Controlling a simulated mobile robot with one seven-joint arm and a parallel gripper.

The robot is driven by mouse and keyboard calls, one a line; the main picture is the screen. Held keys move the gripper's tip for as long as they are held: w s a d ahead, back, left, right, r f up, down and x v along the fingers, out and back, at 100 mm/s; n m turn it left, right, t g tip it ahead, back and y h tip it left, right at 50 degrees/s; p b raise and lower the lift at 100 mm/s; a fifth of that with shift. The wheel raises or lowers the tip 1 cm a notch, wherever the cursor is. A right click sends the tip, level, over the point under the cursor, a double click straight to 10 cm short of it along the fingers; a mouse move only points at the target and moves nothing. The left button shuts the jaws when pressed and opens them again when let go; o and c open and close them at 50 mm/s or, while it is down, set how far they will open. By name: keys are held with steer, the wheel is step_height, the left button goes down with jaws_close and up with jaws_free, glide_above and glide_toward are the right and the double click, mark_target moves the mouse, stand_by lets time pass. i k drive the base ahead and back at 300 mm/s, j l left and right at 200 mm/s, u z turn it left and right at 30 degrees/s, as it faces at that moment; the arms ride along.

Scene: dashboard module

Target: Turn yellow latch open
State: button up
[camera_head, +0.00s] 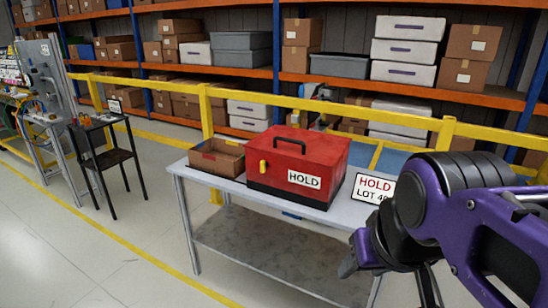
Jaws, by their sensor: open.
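A red box (310,163) with a black base, a black top handle and a white HOLD label stands on a light table (230,183). The yellow latch (263,167) sits on the left part of the box's front face and looks upright. My gripper (348,266) is at the lower right, in front of the table and well apart from the latch. It is open; its fingers are small and partly hidden by my purple arm, and I see nothing held.
An open cardboard box (217,160) stands left of the red box. A HOLD LOT sign (373,189) stands at the right. A yellow rail (330,106) and loaded shelves (290,75) are behind. A black stand (110,160) is at left. The floor in front is clear.

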mark_target(264, 164)
steer(key=i+j, duration=0.15)
steer(key=i, duration=0.3)
steer(key=i+j+u, duration=0.15)
steer(key=i, duration=0.3)
